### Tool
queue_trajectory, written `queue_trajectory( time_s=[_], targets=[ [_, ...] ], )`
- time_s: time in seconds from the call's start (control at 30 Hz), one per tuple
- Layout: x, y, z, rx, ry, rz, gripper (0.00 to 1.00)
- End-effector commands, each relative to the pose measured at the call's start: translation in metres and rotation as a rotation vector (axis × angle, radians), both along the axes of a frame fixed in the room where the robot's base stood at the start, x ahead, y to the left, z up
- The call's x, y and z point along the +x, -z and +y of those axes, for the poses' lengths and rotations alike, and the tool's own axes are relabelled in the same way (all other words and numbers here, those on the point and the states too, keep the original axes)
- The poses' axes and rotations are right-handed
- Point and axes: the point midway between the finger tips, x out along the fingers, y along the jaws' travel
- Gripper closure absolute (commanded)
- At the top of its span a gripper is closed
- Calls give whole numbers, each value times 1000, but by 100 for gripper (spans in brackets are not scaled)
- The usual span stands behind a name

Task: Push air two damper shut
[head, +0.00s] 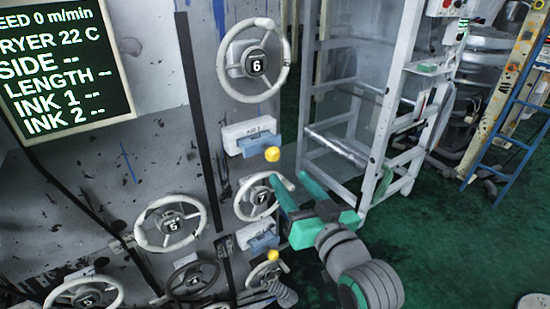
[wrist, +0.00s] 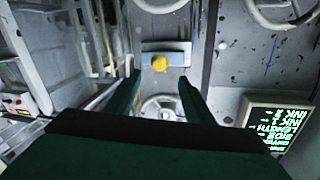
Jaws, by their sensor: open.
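Two damper units with yellow knobs are on the grey machine panel in the head view. The upper damper (head: 250,137) has a pale box, a blue-grey slide and a yellow knob (head: 272,153). Its label starts with AIR, but I cannot read the number. The lower damper (head: 258,238) has its own yellow knob (head: 272,254); its label is unreadable. My green gripper (head: 289,177) is open and empty, in front of the panel near handwheel 7. In the wrist view, my fingers (wrist: 159,79) stand apart on either side of one damper's knob (wrist: 159,63), which appears farther off.
Handwheel 6 (head: 256,62) is above the upper damper and handwheel 7 (head: 260,197) below it. More handwheels lie lower left. A readout screen (head: 65,65) hangs at left. A white frame (head: 395,110) and a yellow ladder (head: 508,85) stand right. Green floor is open at lower right.

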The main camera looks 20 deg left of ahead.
Motion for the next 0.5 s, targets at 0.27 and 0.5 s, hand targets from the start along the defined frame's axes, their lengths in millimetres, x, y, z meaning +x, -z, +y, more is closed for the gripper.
queue_trajectory(
  time_s=[0.27, 0.5],
  targets=[
    [29, 0, 25, -1, -1, 1, 52],
    [60, 0, 52, -1, -1, 0, 52]
  ],
)
